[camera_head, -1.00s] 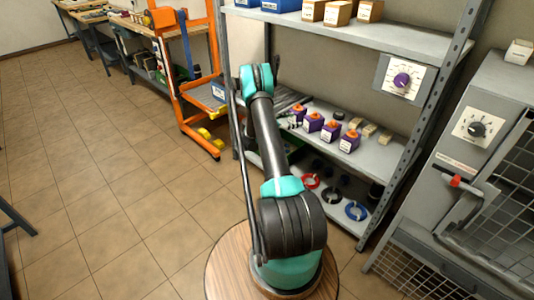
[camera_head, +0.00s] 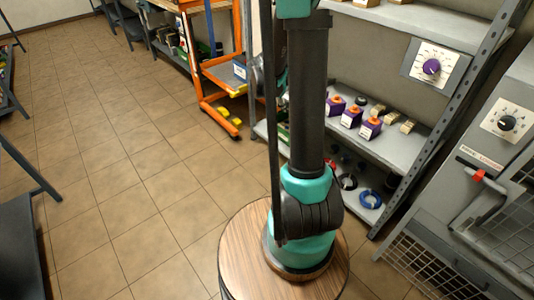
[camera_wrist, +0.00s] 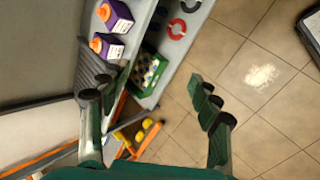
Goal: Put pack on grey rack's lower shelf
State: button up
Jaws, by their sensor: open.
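Purple packs with orange tops and white labels stand on the grey rack's (camera_head: 400,148) middle shelf in the head view; one is the near pack (camera_head: 371,127). Arm links hide part of the row. The lower shelf (camera_head: 358,217) below holds rings. In the wrist view, two purple packs (camera_wrist: 116,16) (camera_wrist: 106,46) show at upper left, and a green item with a gridded top (camera_wrist: 150,70) lies on the shelf below. My gripper (camera_wrist: 152,80) is open and empty, its fingers spread either side of the lower shelf's end. The head view does not show the gripper clearly.
A blue ring (camera_head: 370,199) and a black ring (camera_head: 347,182) lie on the lower shelf. An orange cart (camera_head: 213,75) stands left of the rack. A grey cabinet with a mesh door (camera_head: 505,215) stands at right. Tiled floor (camera_head: 130,170) is open at left.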

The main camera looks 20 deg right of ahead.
jog(key=s+a+f+m+y, duration=0.1)
jog(key=s+a+m+y, duration=0.2)
jog(key=s+a, duration=0.6)
jog(key=s+a+f+m+t+y, duration=0.1)
jog(key=s+a+m+y, duration=0.3)
jog(key=s+a, duration=0.4)
jog(key=s, duration=0.6)
jog(key=shift+s+a+f, duration=0.2)
jog(key=shift+a, duration=0.15)
jog(key=shift+d, duration=0.1)
